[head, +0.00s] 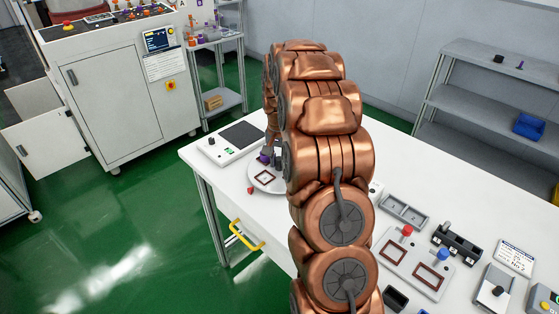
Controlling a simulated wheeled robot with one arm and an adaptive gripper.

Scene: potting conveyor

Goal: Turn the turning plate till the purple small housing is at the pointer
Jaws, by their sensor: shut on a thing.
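The turning plate (257,181) is a pale round disc on the white table, left of my arm, which hides its right part. A dark red square outline (264,177) marks its top. The purple small housing (263,158) shows at the far side of the plate, right at my fingertips. My gripper (268,157) is small and partly hidden in this view; it is shut, apparently on the purple housing. A small red piece (250,190) sits at the plate's near-left edge; it may be the pointer, but it is too small to be sure.
A dark-topped device (238,137) stands behind the plate. Right of my arm lie a two-pocket grey tray (404,211), a plate with red-framed squares (413,262) and a black fixture (456,243). A yellow handle (246,236) is on the table's front. Shelves (490,85) stand behind.

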